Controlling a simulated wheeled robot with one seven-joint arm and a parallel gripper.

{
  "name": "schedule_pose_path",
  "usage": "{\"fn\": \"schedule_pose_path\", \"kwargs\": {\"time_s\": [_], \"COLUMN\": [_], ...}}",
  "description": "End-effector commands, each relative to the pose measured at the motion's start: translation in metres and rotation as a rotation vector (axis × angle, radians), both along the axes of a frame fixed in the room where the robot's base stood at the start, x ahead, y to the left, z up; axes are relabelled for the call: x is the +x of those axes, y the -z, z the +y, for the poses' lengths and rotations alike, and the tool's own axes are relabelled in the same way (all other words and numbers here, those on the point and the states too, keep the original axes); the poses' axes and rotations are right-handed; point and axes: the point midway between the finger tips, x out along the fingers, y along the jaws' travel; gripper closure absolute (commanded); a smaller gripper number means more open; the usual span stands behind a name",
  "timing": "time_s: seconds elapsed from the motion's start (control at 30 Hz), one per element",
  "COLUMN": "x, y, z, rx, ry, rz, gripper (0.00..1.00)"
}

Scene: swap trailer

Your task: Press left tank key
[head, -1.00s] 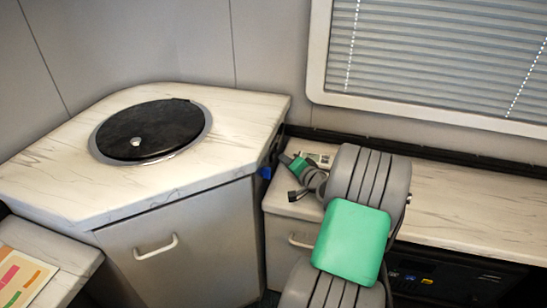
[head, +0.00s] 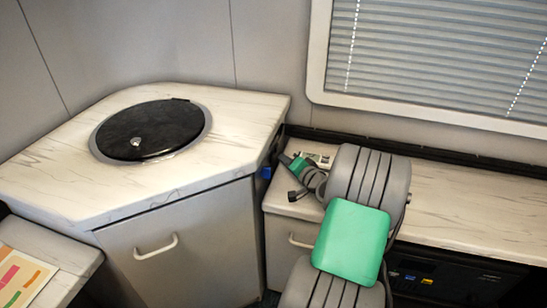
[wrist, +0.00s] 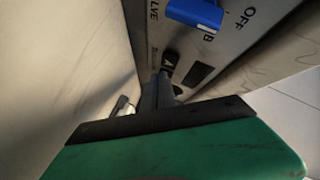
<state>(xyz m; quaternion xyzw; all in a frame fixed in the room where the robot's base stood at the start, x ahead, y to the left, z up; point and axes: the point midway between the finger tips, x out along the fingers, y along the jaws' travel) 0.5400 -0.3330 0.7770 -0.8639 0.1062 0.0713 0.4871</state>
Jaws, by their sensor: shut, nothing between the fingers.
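The wrist view shows a pale panel with a blue valve handle (wrist: 195,14) and black lettering, partly cut off. Below the lettering are two small dark keys: one on the left (wrist: 170,59) by my fingers, and a wider one on the right (wrist: 201,74). I cannot read their labels or tell whether my fingertips touch the left one. My gripper (wrist: 161,78) is shut and empty, its narrow grey fingers pointing at the panel. In the head view my gripper (head: 283,158) is beside the corner cabinet; the blue handle (head: 266,172) shows on that cabinet's side, but the keys are hidden.
The corner cabinet (head: 225,105) has a round black lid (head: 150,130) on top. A light counter (head: 470,195) runs right below the blinds (head: 430,60). A small labelled panel (head: 320,157) lies at its left end. The gap between cabinet and counter is narrow.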

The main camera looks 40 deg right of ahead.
Motion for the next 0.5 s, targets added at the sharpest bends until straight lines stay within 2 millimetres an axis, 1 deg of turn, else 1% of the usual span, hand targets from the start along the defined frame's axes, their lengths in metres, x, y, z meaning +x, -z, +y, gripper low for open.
{"fn": "schedule_pose_path", "kwargs": {"time_s": [0.23, 0.5], "x": [0.0064, 0.0065], "y": [-0.0002, -0.0002], "z": [0.0052, 0.0052], "rx": [-0.001, 0.0], "ry": [-0.002, 0.0], "rz": [0.0, 0.0], "gripper": [1.0, 1.0]}}
